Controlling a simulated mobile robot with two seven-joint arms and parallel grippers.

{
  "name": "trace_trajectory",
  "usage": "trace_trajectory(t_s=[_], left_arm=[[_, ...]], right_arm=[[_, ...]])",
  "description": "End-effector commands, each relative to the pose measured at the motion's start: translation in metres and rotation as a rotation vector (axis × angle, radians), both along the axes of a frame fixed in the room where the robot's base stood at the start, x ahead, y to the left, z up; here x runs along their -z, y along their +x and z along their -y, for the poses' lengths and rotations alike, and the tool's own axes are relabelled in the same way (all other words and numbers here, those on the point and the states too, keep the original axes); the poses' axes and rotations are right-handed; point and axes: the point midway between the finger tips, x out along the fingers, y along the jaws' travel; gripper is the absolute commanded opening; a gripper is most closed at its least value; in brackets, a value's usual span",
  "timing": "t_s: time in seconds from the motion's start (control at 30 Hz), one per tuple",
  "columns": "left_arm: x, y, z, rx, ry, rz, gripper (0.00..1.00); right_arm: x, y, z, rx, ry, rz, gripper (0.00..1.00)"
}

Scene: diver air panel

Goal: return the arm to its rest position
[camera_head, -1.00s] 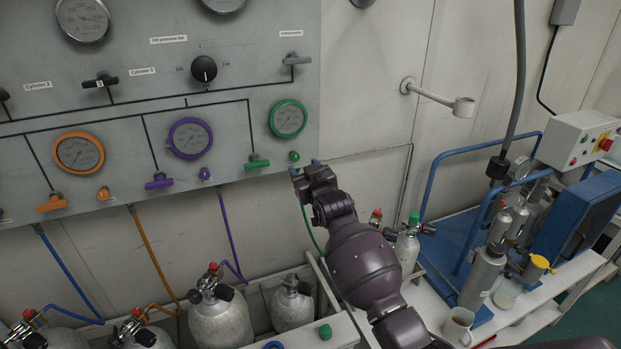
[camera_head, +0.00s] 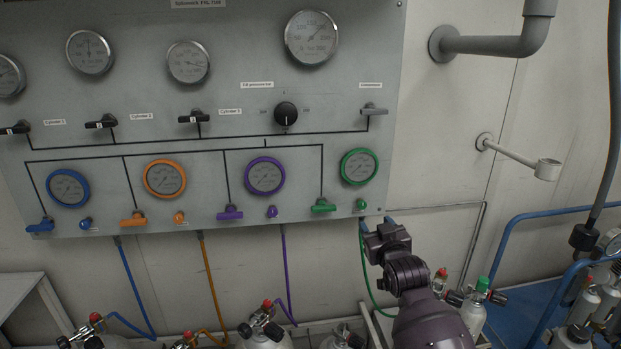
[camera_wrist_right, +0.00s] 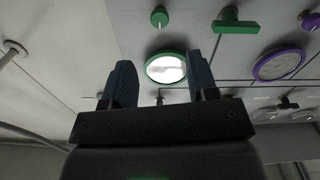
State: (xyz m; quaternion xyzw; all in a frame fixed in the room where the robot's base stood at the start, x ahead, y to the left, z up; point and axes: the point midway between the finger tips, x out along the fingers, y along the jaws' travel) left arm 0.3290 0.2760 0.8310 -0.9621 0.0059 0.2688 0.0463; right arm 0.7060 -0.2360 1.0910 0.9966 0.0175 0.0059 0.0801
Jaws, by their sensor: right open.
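My right gripper (camera_head: 376,222) is in the lower right of the head view, just below the panel's lower edge, under the green gauge (camera_head: 359,167). In the right wrist view its two fingers (camera_wrist_right: 163,85) stand apart with nothing held between them. The green gauge also shows in that view (camera_wrist_right: 166,68), behind the gap between the fingers. The green lever valve (camera_head: 323,205) and small green knob (camera_head: 361,204) sit above the gripper on the panel. My left gripper is not in view.
The grey panel (camera_head: 225,100) carries several gauges and valves. A green hose (camera_head: 366,268) hangs beside my right gripper. Gas cylinders (camera_head: 262,335) stand below. A wall bracket (camera_head: 515,156) juts out at right, and a blue frame (camera_head: 545,215) stands beyond my arm.

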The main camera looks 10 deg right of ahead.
Motion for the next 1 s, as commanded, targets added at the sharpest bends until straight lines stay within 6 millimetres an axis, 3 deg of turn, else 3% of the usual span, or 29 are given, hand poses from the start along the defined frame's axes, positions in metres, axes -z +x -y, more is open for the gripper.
trace_trajectory(t_s=[0.1, 0.33, 0.57, 1.0], left_arm=[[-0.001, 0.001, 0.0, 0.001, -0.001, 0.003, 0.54], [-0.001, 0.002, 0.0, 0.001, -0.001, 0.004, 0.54], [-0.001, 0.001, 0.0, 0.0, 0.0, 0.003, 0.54], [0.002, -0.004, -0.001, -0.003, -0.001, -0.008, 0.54]], right_arm=[[-0.022, -0.007, -0.008, -0.019, 0.016, 0.047, 0.54], [0.012, -0.051, -0.005, -0.028, 0.027, 0.014, 0.54], [0.076, -0.117, 0.006, -0.021, 0.035, -0.086, 0.54], [0.205, -0.288, 0.027, 0.022, 0.049, -0.381, 0.54]])
